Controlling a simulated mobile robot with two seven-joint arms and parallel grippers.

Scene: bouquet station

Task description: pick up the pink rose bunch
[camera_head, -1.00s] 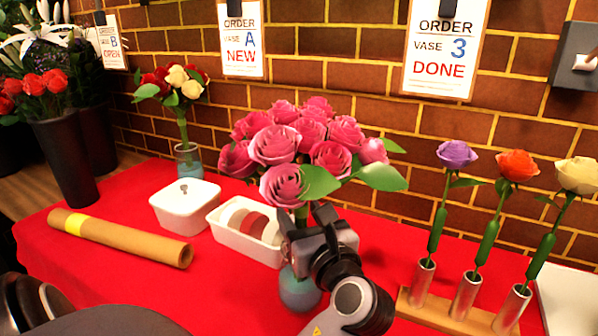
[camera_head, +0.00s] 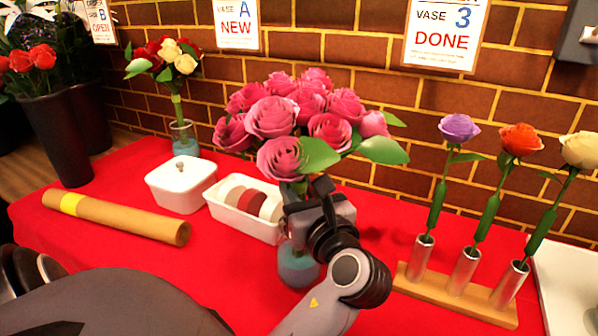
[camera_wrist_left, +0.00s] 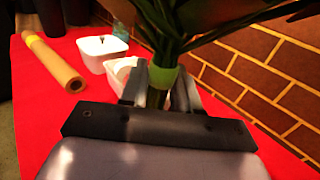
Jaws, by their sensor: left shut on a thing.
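The pink rose bunch (camera_head: 290,120) stands upright in a blue-grey vase (camera_head: 298,268) near the middle of the table. My left gripper (camera_head: 306,190) is at its stems, below the blooms and above the vase. In the left wrist view, the fingers (camera_wrist_left: 160,92) are shut around the stems, beside a green band (camera_wrist_left: 163,77). Dark leaves fill the top of that view and the blooms are out of it. My arm and gripper hide part of the stems and vase. My right gripper is not in view.
A white lidded box (camera_head: 180,186) and a white tray of ribbon rolls (camera_head: 240,226) stand left of the vase. A brown paper roll (camera_head: 120,217) lies farther left. A wooden rack (camera_head: 455,297) with three single flowers stands right. A brick wall (camera_head: 330,35) closes the back.

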